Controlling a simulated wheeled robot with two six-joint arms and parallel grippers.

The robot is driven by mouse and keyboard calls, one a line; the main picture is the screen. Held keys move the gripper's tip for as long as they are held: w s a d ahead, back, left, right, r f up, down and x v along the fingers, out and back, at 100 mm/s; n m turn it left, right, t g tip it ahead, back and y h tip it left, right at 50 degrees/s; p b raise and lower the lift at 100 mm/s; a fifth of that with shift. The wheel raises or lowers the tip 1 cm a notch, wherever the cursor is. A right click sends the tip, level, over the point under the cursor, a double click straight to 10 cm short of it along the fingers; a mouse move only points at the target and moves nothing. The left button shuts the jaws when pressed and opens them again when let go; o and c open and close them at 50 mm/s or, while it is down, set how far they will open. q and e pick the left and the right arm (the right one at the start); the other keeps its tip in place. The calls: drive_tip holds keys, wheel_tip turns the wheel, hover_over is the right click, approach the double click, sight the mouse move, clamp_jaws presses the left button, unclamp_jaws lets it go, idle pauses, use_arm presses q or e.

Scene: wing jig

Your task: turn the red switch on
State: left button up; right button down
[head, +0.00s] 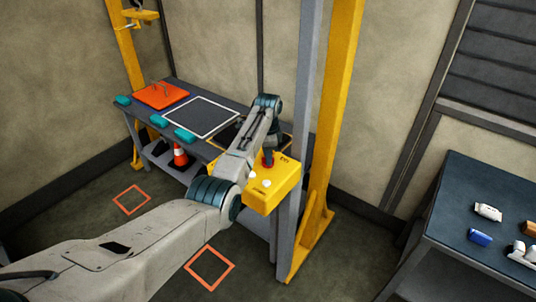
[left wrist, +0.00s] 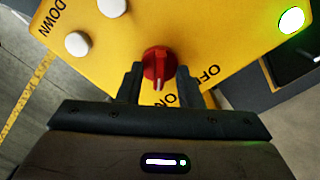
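The red switch (left wrist: 157,62) is a round knob on the yellow control box (head: 270,190). In the left wrist view its white mark points down the picture, towards the partly hidden "ON" label; "OFF" is to the right. My left gripper (left wrist: 159,84) is open, with one dark finger on each side of the knob's near part. Small gaps seem to show, and I cannot tell whether either finger touches. In the head view the red switch (head: 268,160) shows just below my left wrist. A lamp (left wrist: 292,20) on the box glows green. My right gripper is out of view.
White buttons (left wrist: 77,44) sit on the box near "DOWN". A grey post (head: 298,130) and yellow post (head: 333,110) stand close right of the box. Behind is a workbench (head: 190,88) with an orange plate (head: 160,95). A dark table (head: 465,235) is at right.

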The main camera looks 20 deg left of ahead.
use_arm(q)
drive_tip(key=shift+r, duration=0.35)
wheel_tip(320, 180, up, 10)
drive_tip(key=b, duration=0.4)
